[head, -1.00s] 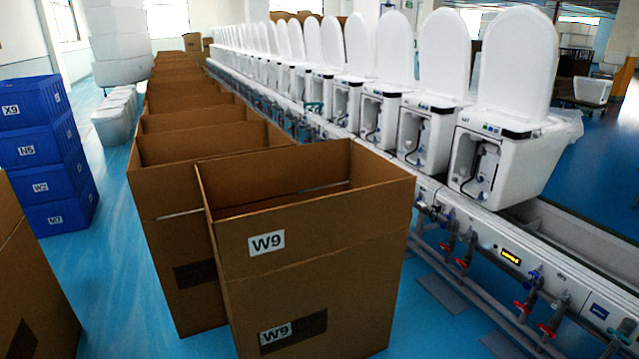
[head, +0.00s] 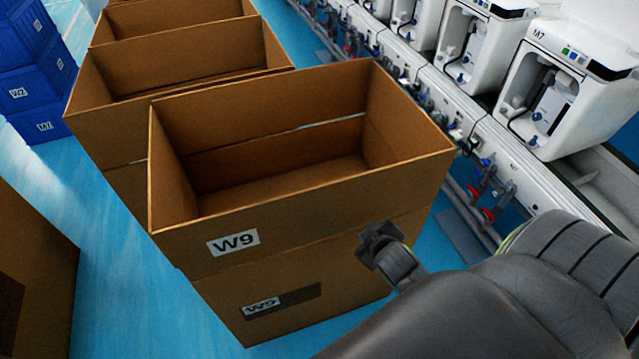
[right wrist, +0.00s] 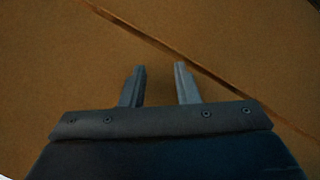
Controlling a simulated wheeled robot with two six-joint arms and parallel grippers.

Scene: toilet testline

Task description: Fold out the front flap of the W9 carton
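The W9 carton (head: 320,213) stands in the middle of the head view, open at the top, with its flaps upright and its inside empty. Its front flap carries a W9 label, and a second W9 label is on the front wall below. My right gripper (head: 375,243) is in front of the carton's front face, right of the upper label, near the fold line. In the right wrist view the right gripper (right wrist: 160,84) is open, with two fingers apart and nothing between them. Brown cardboard (right wrist: 60,70) with a slanting crease fills that view. My left gripper is not in view.
More open cartons (head: 180,55) stand in a row behind. Another carton (head: 35,270) is at the left edge. Blue crates (head: 30,85) stand at the upper left. The toilet line (head: 485,150) with pipes and red valves runs along the right. Blue floor is clear on the left.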

